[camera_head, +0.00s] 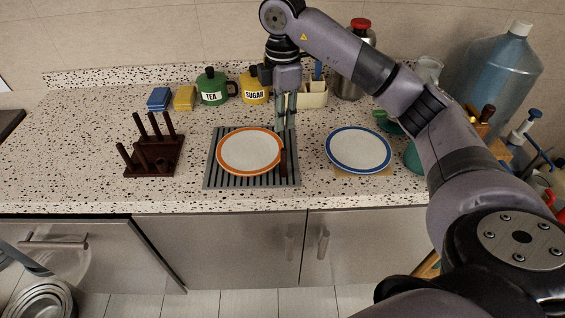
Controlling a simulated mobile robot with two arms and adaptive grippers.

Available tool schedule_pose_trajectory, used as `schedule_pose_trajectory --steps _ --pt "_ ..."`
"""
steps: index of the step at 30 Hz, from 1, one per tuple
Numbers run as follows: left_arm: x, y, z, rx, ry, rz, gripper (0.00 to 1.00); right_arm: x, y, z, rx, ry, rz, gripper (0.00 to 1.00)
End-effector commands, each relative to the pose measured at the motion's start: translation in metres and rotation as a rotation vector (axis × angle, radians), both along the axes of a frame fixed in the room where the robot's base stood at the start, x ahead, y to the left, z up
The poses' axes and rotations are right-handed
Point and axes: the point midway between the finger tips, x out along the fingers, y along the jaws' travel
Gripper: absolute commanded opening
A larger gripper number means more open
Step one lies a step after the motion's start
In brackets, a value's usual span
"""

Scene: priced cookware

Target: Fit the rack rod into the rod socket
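The dark brown rack (153,168) stands on the left of the counter, with several upright rods. Its front right part has short stubs; the empty socket is too small to make out surely. A loose dark brown rod (283,164) is on the right part of the grey ribbed mat (212,180), beside the orange-rimmed plate. My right gripper (286,127) points down over the back right of the mat, behind the rod and apart from it. Its two fingers look parted, with nothing seen between them. My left gripper is out of view.
The orange-rimmed plate (249,151) lies on the mat, and a blue-rimmed plate (358,150) lies to its right. The tea jar (212,87), sugar jar (254,88) and sponges (159,98) line the back. The counter between rack and mat is clear.

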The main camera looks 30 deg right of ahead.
Motion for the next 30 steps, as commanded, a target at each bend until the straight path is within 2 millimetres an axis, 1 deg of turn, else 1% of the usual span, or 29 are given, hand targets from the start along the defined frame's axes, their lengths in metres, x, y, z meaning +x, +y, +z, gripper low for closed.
schedule_pose_trajectory --steps 2,5,15,18,21,25,28,30 --pt "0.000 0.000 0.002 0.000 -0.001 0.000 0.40 -0.001 -0.004 -0.001 -0.012 0.007 -0.031 0.19" --pt "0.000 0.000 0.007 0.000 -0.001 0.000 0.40 -0.002 -0.005 -0.015 -0.013 0.010 -0.036 0.19" --pt "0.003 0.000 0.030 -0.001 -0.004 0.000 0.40 -0.002 -0.005 -0.087 -0.012 0.011 -0.032 0.19" --pt "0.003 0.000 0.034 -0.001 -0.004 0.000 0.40 -0.001 -0.004 -0.103 -0.010 0.009 -0.032 0.19" --pt "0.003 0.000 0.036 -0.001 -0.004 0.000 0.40 -0.001 -0.004 -0.114 -0.010 0.007 -0.031 0.19" --pt "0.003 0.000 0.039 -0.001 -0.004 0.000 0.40 -0.001 -0.004 -0.121 -0.011 0.007 -0.030 0.19" --pt "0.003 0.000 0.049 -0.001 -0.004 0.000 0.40 -0.001 -0.006 -0.130 -0.011 0.010 -0.031 0.19" --pt "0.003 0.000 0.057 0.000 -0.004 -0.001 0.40 -0.001 -0.007 -0.141 -0.010 0.011 -0.032 0.19"
